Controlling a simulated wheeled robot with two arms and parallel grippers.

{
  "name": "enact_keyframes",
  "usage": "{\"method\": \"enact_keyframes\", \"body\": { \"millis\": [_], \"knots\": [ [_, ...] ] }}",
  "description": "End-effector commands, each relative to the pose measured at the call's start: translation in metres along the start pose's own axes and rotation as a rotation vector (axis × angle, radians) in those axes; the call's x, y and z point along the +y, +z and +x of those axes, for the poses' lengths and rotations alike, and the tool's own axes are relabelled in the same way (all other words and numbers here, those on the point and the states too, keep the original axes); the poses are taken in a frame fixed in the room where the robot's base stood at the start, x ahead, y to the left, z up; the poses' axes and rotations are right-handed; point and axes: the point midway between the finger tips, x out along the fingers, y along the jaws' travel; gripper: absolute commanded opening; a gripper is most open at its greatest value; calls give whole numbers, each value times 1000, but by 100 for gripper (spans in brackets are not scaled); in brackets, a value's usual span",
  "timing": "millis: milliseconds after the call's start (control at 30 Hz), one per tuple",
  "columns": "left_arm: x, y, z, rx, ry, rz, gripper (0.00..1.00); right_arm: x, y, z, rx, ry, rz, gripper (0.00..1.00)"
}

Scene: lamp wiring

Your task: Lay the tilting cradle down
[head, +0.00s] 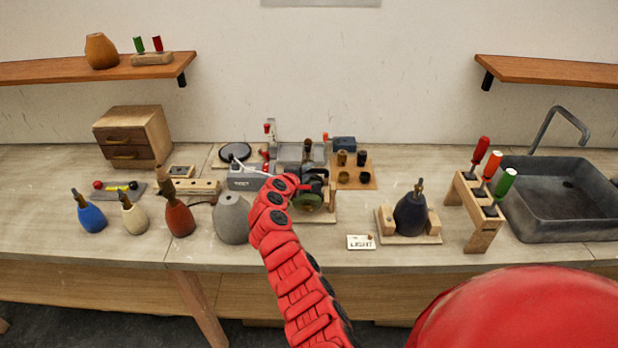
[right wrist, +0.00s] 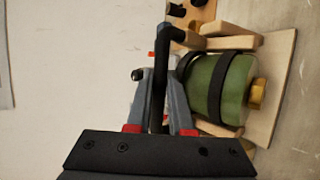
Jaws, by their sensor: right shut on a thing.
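The tilting cradle is a wooden frame on a pale board (head: 325,216), near the middle of the bench. It holds a rounded green lamp body (head: 306,201) under a dark strap; the same body (right wrist: 212,88) shows in the right wrist view with a brass end (right wrist: 257,93). The green body appears to lie on its side, but the cradle's exact tilt is hard to tell. My right gripper (right wrist: 160,75) is shut on a black bar (right wrist: 158,95) beside the green body. In the head view my red right arm hides part of the cradle. My left gripper is out of view.
A grey vase-shaped body (head: 232,219) stands close left of my arm. A dark lamp body (head: 410,215) in a wooden stand, a LIGHT card (head: 361,242), a screwdriver rack (head: 480,215) and a sink (head: 562,195) are to the right. Blocks and tools crowd behind.

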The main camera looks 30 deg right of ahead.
Motion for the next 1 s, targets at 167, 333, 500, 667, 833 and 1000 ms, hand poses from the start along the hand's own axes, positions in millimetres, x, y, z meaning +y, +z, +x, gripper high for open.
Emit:
{"method": "enact_keyframes", "body": {
  "millis": [167, 333, 500, 667, 833, 1000],
  "knots": [
    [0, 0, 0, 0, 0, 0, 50, 8, -2, 7, -1, -81, -26, 0],
    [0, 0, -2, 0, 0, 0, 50, 11, -5, 12, -1, -159, -57, 0],
    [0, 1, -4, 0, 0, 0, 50, 11, -7, 17, -1, -226, -87, 0],
    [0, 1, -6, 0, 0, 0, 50, 12, -8, 21, -1, -273, -108, 0],
    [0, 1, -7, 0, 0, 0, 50, 13, -9, 24, 0, -307, -124, 0],
    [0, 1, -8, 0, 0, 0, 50, 13, -10, 25, 0, -326, -133, 0]
  ]
}}
